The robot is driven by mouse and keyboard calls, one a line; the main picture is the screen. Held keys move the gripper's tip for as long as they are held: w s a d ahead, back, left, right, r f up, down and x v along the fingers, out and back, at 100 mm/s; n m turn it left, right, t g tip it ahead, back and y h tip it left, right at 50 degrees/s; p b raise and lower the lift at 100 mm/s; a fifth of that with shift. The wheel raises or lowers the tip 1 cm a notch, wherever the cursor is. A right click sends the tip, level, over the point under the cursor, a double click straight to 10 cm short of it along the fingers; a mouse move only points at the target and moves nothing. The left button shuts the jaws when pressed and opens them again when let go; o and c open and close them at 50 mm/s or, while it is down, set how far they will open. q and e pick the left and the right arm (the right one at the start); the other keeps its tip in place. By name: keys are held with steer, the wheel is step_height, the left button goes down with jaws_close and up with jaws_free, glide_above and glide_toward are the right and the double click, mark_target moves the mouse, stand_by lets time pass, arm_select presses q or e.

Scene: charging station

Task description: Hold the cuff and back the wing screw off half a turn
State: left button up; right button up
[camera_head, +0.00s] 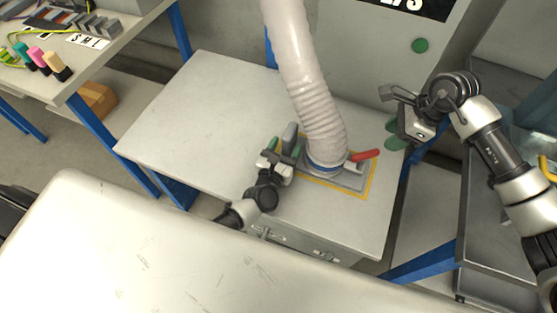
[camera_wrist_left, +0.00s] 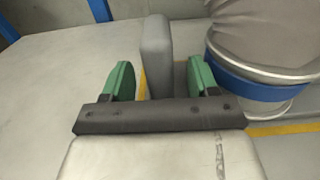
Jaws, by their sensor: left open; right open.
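The cuff (camera_head: 326,167) is the blue-banded lower end of a pale corrugated hose (camera_head: 312,95). It stands on a grey plate on the table and also shows at the right of the left wrist view (camera_wrist_left: 262,88). A red handle (camera_head: 366,155) sticks out from the cuff's right side; I cannot tell whether it is the wing screw. My left gripper (camera_head: 285,147) is open left of the cuff. In the left wrist view, a grey upright bar (camera_wrist_left: 155,55) shows between its green fingers, with gaps on both sides. My right gripper (camera_head: 391,135) is open and empty, right of the red handle.
A yellow outline (camera_head: 372,181) surrounds the plate on the pale table (camera_head: 185,110). A side bench (camera_head: 85,75) with coloured plugs is at upper left. The table's left half is clear.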

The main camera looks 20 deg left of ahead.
arm_select(q)
steer(key=shift+w+d, duration=0.1)
steer(key=shift+w, duration=1.05)
jaws_close()
arm_select(e)
steer(key=shift+o, duration=0.2)
